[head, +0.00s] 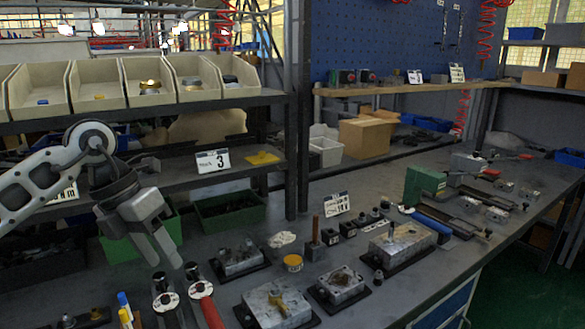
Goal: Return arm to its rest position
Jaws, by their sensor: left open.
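My left arm comes in from the left, and its gripper (164,260) points down over the bench's front left part. Its two fingers are apart, with nothing seen between them. It hangs in front of the shelf and the green bin, apart from the valve blocks. Grey metal valve blocks sit on dark base plates: one at the back left (238,256), one at the front with a brass-coloured part on top (272,310), one right of it (342,280), and a larger one further right (402,240). My right gripper is not in view.
Torque-type tools with black and red handles (206,308) lie near the bench front, below my gripper. A shelf with beige bins (96,86) stands at the left, with green bins (228,212) beneath. A dark upright post (292,150) rises mid-view. Tools and a green box (424,182) lie right.

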